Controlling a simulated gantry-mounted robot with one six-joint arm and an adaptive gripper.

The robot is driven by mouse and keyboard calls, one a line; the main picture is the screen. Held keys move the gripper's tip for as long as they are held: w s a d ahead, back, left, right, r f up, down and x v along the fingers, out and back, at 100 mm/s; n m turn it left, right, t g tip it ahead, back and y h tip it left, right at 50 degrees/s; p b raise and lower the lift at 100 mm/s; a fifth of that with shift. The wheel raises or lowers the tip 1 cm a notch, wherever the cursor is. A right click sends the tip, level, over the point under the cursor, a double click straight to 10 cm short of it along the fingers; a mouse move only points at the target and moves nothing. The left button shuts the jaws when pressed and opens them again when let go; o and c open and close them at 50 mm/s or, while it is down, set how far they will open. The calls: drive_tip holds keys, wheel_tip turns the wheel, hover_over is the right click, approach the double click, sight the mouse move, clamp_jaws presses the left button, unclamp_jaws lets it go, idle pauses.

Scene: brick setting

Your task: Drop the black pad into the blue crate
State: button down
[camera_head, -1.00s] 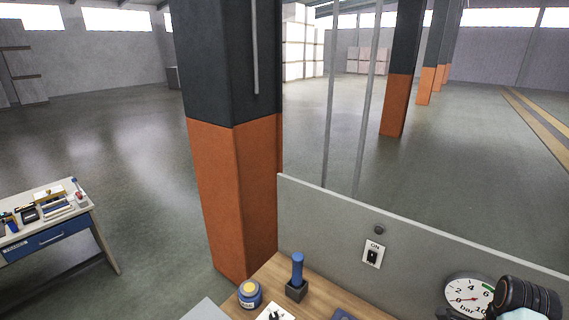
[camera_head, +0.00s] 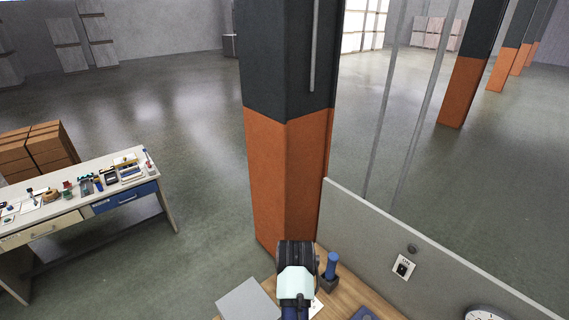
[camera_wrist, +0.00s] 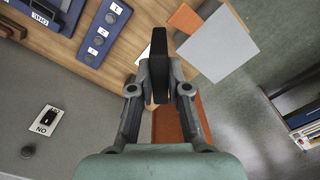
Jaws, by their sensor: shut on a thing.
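My gripper (camera_wrist: 159,88) is shut on the black pad (camera_wrist: 159,50), which stands edge-on between the fingertips in the wrist view. The pad is held above the wooden bench. In the head view my dark, pale-green wrist is over the bench at the bottom middle, and the fingers and pad cannot be made out there. I cannot make out a blue crate in either view.
A grey panel (camera_head: 450,260) with a switch (camera_head: 403,267) edges the bench (camera_head: 345,297). A blue-handled tool in a dark block (camera_head: 330,270) and a grey board (camera_head: 248,300) are close by. An orange-and-black pillar (camera_head: 285,170) rises behind. A cluttered workbench (camera_head: 160,185) stands left.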

drive_tip(key=a, duration=0.1)
drive_tip(key=a+n, duration=0.1)
drive_tip(key=a, duration=0.1)
drive_tip(key=shift+s+r+n, duration=0.1)
drive_tip(key=shift+r+n, duration=0.2)
drive_tip(key=shift+n, duration=0.1)
